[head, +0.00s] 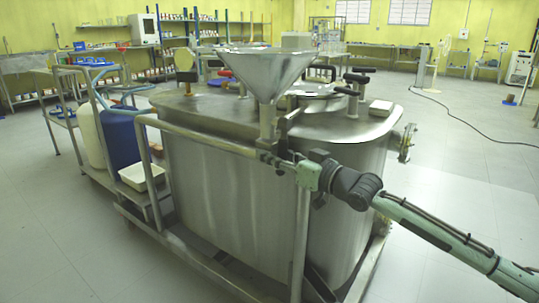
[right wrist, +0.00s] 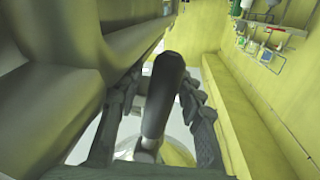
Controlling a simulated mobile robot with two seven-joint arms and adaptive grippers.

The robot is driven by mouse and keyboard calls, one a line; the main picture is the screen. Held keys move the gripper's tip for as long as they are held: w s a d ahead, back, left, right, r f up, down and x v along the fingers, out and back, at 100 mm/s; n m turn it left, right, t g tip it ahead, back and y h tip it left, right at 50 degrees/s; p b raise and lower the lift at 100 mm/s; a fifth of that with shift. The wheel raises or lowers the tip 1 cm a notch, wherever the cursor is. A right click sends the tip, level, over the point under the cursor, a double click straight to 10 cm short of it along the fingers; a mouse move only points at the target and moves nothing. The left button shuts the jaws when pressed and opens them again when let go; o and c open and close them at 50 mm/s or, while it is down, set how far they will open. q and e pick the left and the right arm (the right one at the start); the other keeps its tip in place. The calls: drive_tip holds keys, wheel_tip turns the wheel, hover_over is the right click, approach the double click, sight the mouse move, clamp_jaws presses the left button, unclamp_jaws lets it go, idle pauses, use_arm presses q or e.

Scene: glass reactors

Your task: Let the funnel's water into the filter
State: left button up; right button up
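The steel funnel (head: 264,72) stands upright above the large steel filter vessel (head: 225,200), its narrow stem going down near the front rim. I cannot see any water in the funnel. My right gripper (head: 274,156) is just below the stem, at the vessel's front, its arm coming in from the right. In the right wrist view a dark-gripped handle (right wrist: 168,80) on a metal stem lies between the two spread fingers of this gripper (right wrist: 160,85). A gap shows on its left side; contact on the right cannot be told. My left gripper is not in view.
A metal rail (head: 215,140) runs in front of the vessel. A blue drum (head: 121,137) and a cream tray (head: 140,177) stand on the left. The floor on the right is mostly clear.

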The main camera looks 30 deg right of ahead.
drive_tip(key=shift+w+a, duration=0.2)
drive_tip(key=shift+w, duration=0.45)
clamp_jaws()
